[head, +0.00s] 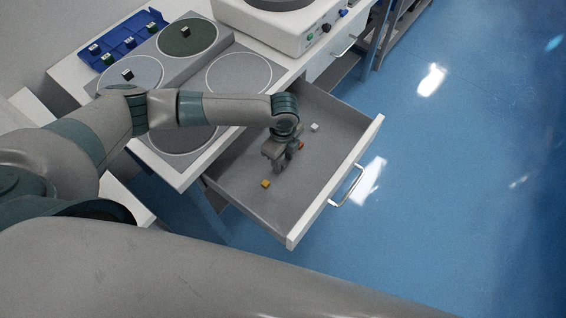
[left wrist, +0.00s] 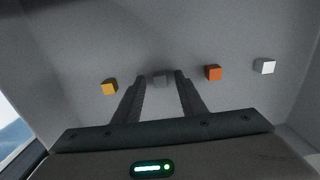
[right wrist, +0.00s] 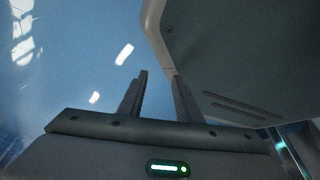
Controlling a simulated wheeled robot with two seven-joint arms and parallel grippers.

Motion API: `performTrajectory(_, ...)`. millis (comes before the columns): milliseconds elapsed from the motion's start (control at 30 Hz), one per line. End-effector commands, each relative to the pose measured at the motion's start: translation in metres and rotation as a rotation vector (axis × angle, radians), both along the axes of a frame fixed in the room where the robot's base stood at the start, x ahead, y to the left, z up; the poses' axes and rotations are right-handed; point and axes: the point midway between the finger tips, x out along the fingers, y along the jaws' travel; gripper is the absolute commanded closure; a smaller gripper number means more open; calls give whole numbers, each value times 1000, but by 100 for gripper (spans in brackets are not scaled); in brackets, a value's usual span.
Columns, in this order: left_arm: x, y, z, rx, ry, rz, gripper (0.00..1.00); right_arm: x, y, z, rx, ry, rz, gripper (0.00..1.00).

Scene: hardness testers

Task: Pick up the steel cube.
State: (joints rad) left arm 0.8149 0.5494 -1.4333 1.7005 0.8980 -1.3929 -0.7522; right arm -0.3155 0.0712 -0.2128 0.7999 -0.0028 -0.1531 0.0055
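A grey metallic cube, matching the steel cube (left wrist: 161,80), lies on the drawer floor in the left wrist view. It sits between the two fingertips of my left gripper (left wrist: 160,72), with a narrow gap on each side. In the head view my left gripper (head: 279,169) points down into the open drawer and hides the grey cube. The left gripper is open; how high its tips are above the drawer floor is hard to tell. My right gripper (right wrist: 158,75) is open and empty, away from the drawer over the blue floor.
The open drawer (head: 318,197) also holds a yellow cube (head: 265,184), an orange cube (head: 301,146) and a white cube (head: 314,127). The drawer walls surround my left gripper. The bench (head: 182,180) above carries round plates, a blue tray (head: 121,42) and a white tester (head: 290,30).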

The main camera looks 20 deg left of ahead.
Motion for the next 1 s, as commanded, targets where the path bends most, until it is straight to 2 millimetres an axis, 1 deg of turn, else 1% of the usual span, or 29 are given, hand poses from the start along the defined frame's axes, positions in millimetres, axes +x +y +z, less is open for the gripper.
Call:
performTrajectory(33,0,0,0,0,0,0,62,1,0,0,1,-3,0,69)
performTrajectory(67,0,0,0,0,0,0,70,2,0,1,1,-4,0,69)
performTrajectory(100,0,0,0,0,0,0,79,2,1,1,1,-5,0,69)
performTrajectory(200,0,0,0,0,0,0,100,3,1,1,2,-7,0,69)
performTrajectory(500,0,0,1,0,-1,0,100,0,1,1,2,-4,0,69)
performTrajectory(667,1,0,6,-1,-2,0,100,-3,1,-1,2,-2,-1,69)
performTrajectory(767,1,0,14,-1,-3,1,100,-1,2,-2,4,-7,0,69)
performTrajectory(867,1,0,27,-1,-3,0,100,5,4,-2,9,-24,0,69)
performTrajectory(933,1,0,38,-2,-3,-1,100,13,6,-1,13,-41,1,69)
performTrajectory(967,1,-2,43,-2,-3,-1,100,18,8,0,16,-53,1,69)
performTrajectory(1000,-3,-12,46,-5,-1,-5,100,24,10,2,20,-66,2,69)
